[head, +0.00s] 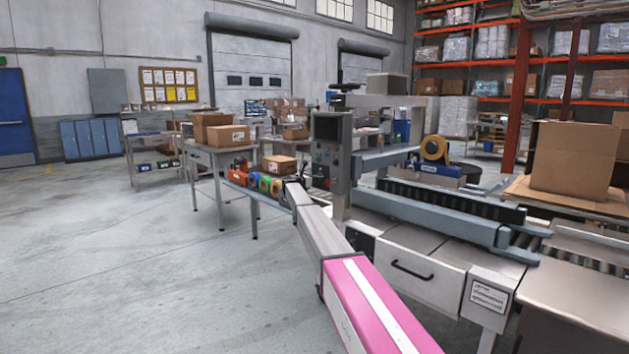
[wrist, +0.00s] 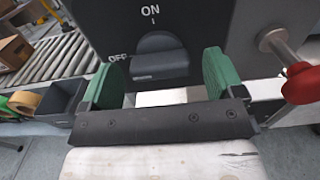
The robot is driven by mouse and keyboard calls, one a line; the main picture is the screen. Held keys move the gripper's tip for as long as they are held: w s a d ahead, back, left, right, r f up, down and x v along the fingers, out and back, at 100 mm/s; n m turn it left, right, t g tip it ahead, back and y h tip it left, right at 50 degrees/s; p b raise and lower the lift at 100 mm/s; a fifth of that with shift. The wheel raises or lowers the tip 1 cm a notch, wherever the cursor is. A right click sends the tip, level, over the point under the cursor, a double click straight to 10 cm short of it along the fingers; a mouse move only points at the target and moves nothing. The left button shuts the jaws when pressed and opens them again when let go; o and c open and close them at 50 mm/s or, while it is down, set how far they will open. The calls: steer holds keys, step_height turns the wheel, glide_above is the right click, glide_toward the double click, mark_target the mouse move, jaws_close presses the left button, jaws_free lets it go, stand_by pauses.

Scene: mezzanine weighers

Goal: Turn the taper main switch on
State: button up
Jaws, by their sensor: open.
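The main switch (wrist: 158,56) is a dark rotary knob on a dark grey panel in the wrist view. ON is printed above it and OFF at its left. Its grip bar lies roughly level, toward the OFF side. My gripper (wrist: 161,68) is open, with one green finger on each side of the knob; I cannot tell whether either touches it. In the head view, the taper (head: 400,200) stands right of centre with its grey control box (head: 331,150). My arm reaches to the box's left side; the switch cannot be made out there.
A red handle on a metal shaft (wrist: 300,82) sticks out close right of my gripper. A roller conveyor (wrist: 50,60) and a dark bin (wrist: 62,103) are at the left. In the head view, a table with cartons (head: 222,152) stands behind; the left floor is clear.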

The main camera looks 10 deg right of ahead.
steer(key=c, duration=0.9)
steer(key=shift+m, duration=0.3)
steer(key=shift+s+m, duration=0.1)
steer(key=shift+m, duration=8.5)
steer(key=shift+f, duration=0.1)
steer(key=o, duration=0.9)
